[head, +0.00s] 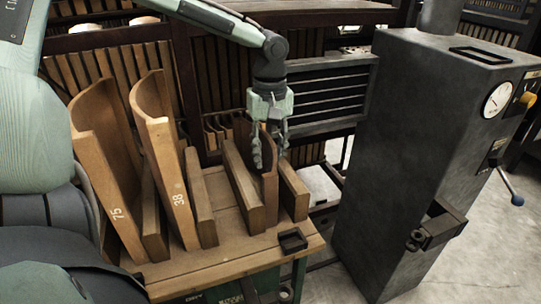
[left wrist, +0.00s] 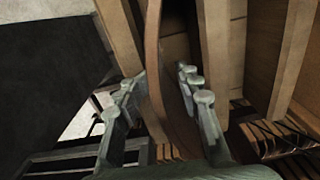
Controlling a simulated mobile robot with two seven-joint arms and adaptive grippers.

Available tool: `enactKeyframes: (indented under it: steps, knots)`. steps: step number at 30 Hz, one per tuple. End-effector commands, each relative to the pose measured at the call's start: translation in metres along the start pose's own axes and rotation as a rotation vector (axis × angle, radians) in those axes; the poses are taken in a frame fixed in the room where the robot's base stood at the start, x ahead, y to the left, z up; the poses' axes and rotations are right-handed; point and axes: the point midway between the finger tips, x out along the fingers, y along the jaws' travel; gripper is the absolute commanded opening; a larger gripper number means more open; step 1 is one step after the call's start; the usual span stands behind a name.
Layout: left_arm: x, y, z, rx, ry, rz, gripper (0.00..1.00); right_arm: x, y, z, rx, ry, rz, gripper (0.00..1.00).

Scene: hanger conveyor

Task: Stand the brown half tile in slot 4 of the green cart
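The brown half tile (head: 270,190) stands upright between the two rightmost wooden dividers of the green cart (head: 225,262). Its lower end appears down in that slot, at the cart top. No slot number is readable there. My left gripper (head: 271,158) points down over the tile, one finger on each side of its upper edge. In the left wrist view the tile (left wrist: 154,70) runs between the fingers, with visible gaps on both sides, so the gripper looks open around it. My right gripper is not in view.
Two taller curved wooden pieces marked 75 (head: 105,165) and 38 (head: 165,160) stand in slots to the left. A small black tray (head: 292,241) sits at the cart's front right corner. A grey cabinet (head: 410,150) with a gauge stands right. Wooden racks line the back.

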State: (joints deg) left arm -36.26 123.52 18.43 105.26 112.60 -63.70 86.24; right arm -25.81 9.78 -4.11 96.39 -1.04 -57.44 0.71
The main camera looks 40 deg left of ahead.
Motion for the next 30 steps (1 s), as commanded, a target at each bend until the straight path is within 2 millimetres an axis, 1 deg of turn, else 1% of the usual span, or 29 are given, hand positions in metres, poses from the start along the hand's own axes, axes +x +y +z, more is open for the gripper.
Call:
enactKeyframes:
  steps: [1,9,12,15,18,21,30]
  knots:
    - [-0.010,0.002,-0.001,0.000,0.003,0.007,0.33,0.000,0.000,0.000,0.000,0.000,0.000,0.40]
    - [-0.068,0.003,0.000,0.001,0.003,0.010,0.33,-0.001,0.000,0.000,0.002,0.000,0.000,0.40]
    - [-0.086,0.002,0.001,0.002,0.002,0.008,0.33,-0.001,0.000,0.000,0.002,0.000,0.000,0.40]
    - [-0.101,0.002,0.001,0.001,0.003,0.007,0.33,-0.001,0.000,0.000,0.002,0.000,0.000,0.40]
    - [-0.109,0.002,0.002,0.002,0.001,0.007,0.33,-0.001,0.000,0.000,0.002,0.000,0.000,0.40]
    - [-0.113,0.001,0.002,0.002,0.000,0.006,0.33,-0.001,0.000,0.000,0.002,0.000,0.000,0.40]
    - [-0.114,0.001,0.002,0.002,0.000,0.006,0.33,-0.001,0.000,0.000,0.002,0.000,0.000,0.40]
